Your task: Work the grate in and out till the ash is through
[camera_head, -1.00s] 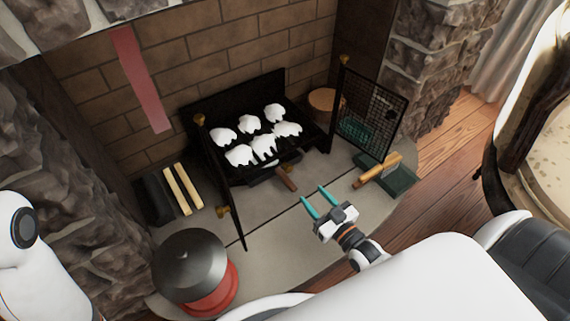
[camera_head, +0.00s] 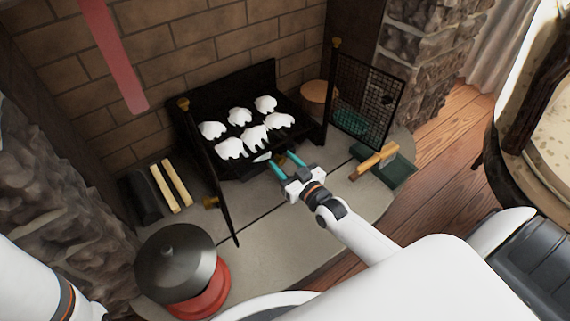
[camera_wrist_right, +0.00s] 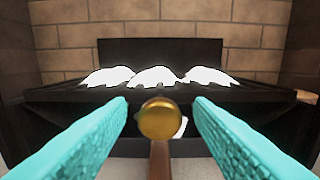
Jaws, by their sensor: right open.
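The black grate (camera_head: 262,113) sits in the brick fireplace with several white ash lumps (camera_head: 240,117) on it. The lumps also show at the back of the right wrist view (camera_wrist_right: 152,76). My right gripper (camera_head: 283,159) is open at the front of the grate. In the right wrist view, its teal fingers (camera_wrist_right: 160,112) stand on either side of a handle with a round brass end (camera_wrist_right: 162,118) and a brown shaft (camera_wrist_right: 160,158), with gaps on both sides. The fingers partly hide the handle in the head view. My left gripper is out of view.
Mesh doors stand open, the right one (camera_head: 367,100) beside the grate and the left one seen nearly edge-on. A red pot with a dark lid (camera_head: 175,262) is at front left. Split logs (camera_head: 172,187) lie left. A green box (camera_head: 388,168) with a wooden-handled tool sits right.

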